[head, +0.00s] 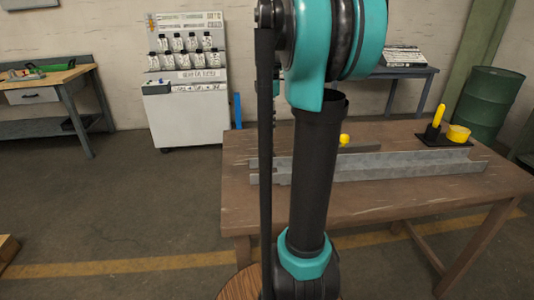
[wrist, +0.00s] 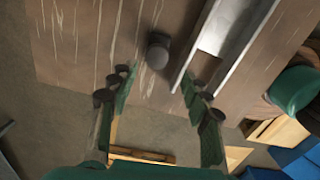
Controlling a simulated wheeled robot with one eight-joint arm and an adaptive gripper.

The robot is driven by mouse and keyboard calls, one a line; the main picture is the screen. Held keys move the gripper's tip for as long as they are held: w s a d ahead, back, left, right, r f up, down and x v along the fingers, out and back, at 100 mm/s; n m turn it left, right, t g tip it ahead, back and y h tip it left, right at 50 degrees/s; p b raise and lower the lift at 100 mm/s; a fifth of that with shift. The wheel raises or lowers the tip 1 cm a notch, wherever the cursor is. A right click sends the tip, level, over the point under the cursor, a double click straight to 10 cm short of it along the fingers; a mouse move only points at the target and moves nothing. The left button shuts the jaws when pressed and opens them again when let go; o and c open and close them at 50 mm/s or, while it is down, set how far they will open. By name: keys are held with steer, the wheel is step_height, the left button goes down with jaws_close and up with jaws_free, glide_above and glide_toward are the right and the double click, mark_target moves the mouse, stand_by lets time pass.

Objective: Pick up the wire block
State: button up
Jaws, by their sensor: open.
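My gripper (wrist: 160,84) shows in the wrist view with its two green fingers wide apart and nothing between them. A small dark grey object with a rounded end (wrist: 158,52) is on the wooden table, just beyond the fingertips and roughly centred between them. I cannot tell for sure whether it is the wire block. It does not touch the fingers. In the head view my own arm stands in front of the table's middle, and the gripper cannot be made out there.
A long grey metal channel (head: 400,164) lies on the wooden table (head: 400,205); in the wrist view the channel (wrist: 232,45) is close to the right finger. A yellow knob (head: 345,139) shows behind it. A black base with yellow parts (head: 458,133) is at the table's back right.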

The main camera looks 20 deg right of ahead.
mark_target(269, 144)
step_height(269, 144, down, 8)
steer(key=shift+f, duration=0.25)
steer(key=shift+w+a+f, duration=0.1)
steer(key=shift+f, duration=1.2)
steer(key=shift+w+a+f, duration=0.1)
steer(key=shift+f, duration=1.15)
steer(key=c, duration=1.1)
